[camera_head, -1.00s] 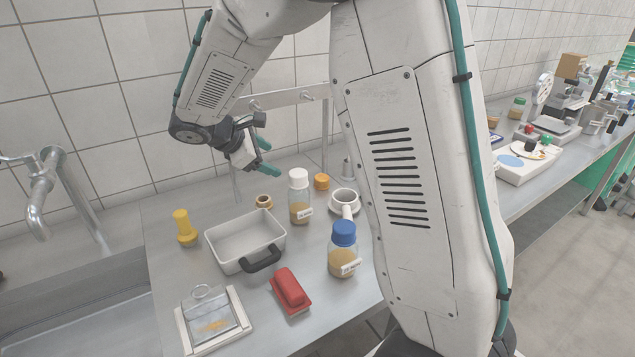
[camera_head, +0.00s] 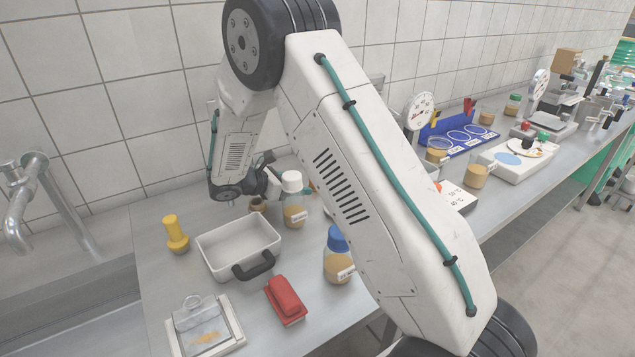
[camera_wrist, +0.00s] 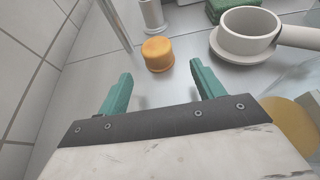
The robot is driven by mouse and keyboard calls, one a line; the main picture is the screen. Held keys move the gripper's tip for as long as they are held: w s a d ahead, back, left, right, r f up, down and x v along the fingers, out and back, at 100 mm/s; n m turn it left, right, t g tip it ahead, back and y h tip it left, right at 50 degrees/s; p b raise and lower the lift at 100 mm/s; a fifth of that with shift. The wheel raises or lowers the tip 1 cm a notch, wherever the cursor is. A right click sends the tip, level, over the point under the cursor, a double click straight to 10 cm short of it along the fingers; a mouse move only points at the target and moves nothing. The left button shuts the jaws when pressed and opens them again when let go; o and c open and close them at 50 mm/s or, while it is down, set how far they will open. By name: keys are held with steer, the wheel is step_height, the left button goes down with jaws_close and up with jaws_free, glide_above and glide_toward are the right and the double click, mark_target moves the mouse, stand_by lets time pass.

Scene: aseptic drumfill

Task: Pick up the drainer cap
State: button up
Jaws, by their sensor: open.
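A small orange cap (camera_wrist: 158,54), which I take to be the drainer cap, stands on the steel bench in the wrist view. It is ahead of my gripper (camera_wrist: 162,86), roughly in line with the gap between the two teal fingers. The fingers are apart and nothing is between them. The cap lies beyond the fingertips and does not touch them. In the head view my gripper (camera_head: 275,178) is low over the back of the bench, partly hidden by the white-capped bottle, and the cap is mostly hidden.
A pale cup with a handle (camera_wrist: 249,33) stands right of the cap. A metal post (camera_wrist: 152,15) stands behind it. The white-capped bottle (camera_head: 293,205) is close to my gripper.

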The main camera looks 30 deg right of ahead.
mark_target(310, 184)
steer(key=x, duration=0.5)
steer(key=shift+w, duration=0.15)
steer(key=c, duration=1)
steer(key=shift+c, duration=0.2)
steer(key=shift+a, duration=0.1)
step_height(310, 184, up, 12)
steer(key=s+d, duration=1.2)
steer(key=d, duration=0.1)
steer(key=shift+s, duration=0.3)
